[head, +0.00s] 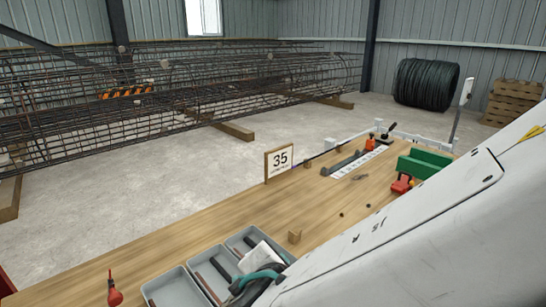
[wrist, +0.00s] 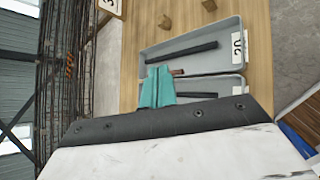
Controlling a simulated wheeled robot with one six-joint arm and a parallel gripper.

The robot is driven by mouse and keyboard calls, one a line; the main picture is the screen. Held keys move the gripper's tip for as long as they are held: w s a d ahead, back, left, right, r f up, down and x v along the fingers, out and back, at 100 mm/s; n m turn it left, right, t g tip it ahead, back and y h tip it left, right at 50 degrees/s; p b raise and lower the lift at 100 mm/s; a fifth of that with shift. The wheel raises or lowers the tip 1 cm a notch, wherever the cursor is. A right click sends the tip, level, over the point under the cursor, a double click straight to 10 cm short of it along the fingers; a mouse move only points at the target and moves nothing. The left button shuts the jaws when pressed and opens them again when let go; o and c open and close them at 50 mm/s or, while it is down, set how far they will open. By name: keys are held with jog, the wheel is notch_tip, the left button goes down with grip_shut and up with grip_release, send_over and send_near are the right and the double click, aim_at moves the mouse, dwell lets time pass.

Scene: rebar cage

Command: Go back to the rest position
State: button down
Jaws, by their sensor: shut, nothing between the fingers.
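My gripper (wrist: 157,88) shows in the wrist view as teal fingers standing out from a dark plate. The fingers are together and hold nothing. In the head view my gripper (head: 262,275) is at the bottom, partly hidden by my white arm, over or beside the grey trays (head: 172,287). In the wrist view the fingers overlap the edge between two grey trays (wrist: 150,58). A dark bar (wrist: 181,52) lies in the farther tray. Whether the fingers touch a tray cannot be told.
The rebar cage (head: 180,90) stands behind on timbers. The bench middle is mostly clear.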

jog(key=d+r+m+g+h, duration=0.1)
jog(key=d+m+g+h, duration=0.3)
jog(key=d+m, duration=0.6)
jog(key=s+d+r+m+g+y, duration=0.2)
jog(key=s+d+r+m+g, duration=0.1)
jog(key=s+d+m, duration=0.2)
jog(key=s+d+r+m+g+y, duration=0.3)
jog(key=s+d+m, duration=0.3)
jog(key=d+m, duration=0.4)
jog(key=shift+s+d+m, duration=0.3)
jog(key=shift+m, duration=0.3)
